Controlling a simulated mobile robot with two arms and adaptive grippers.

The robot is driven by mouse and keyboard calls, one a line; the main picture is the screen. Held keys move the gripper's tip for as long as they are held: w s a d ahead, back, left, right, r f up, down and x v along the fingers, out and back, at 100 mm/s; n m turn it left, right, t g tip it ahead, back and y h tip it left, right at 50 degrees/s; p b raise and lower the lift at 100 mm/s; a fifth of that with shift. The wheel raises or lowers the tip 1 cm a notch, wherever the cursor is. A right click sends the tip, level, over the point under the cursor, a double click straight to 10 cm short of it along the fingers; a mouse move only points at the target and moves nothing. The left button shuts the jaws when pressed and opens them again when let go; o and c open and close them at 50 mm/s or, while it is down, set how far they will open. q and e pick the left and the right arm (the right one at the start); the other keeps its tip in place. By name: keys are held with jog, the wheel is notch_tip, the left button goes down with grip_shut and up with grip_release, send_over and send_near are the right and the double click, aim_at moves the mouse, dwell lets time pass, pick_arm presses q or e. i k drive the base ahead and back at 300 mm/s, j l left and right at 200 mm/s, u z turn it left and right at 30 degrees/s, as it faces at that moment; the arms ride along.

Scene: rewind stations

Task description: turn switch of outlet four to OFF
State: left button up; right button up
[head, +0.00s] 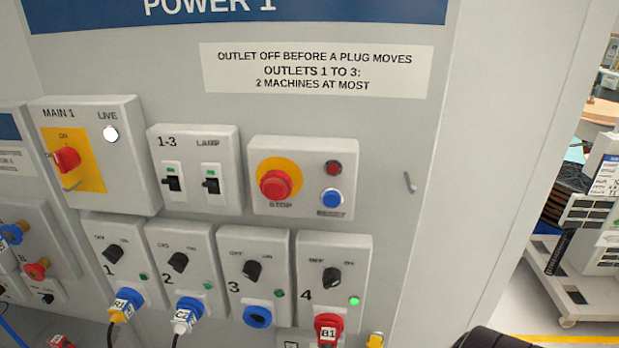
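The black knob of outlet four (332,278) is on the grey panel marked 4, with OFF at its upper left and ON at its upper right. Its exact pointing direction is hard to read. The small green lamp beside it (354,300) is brightly lit. A red plug marked B1 (328,328) sits in the outlet below the knob. Neither gripper's fingers show in the head view. A dark rounded part, probably of my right arm, cuts the bottom edge at right, well away from the knob.
Outlet 1 (118,268), outlet 2 (190,270) and outlet 3 (233,286) stand left of outlet four, with dim lamps. Above are a red STOP button (275,185) and a blue RESET button (331,199). A small hook (410,182) projects at right.

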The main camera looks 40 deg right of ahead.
aim_at(331, 276)
jog(key=z, duration=1.55)
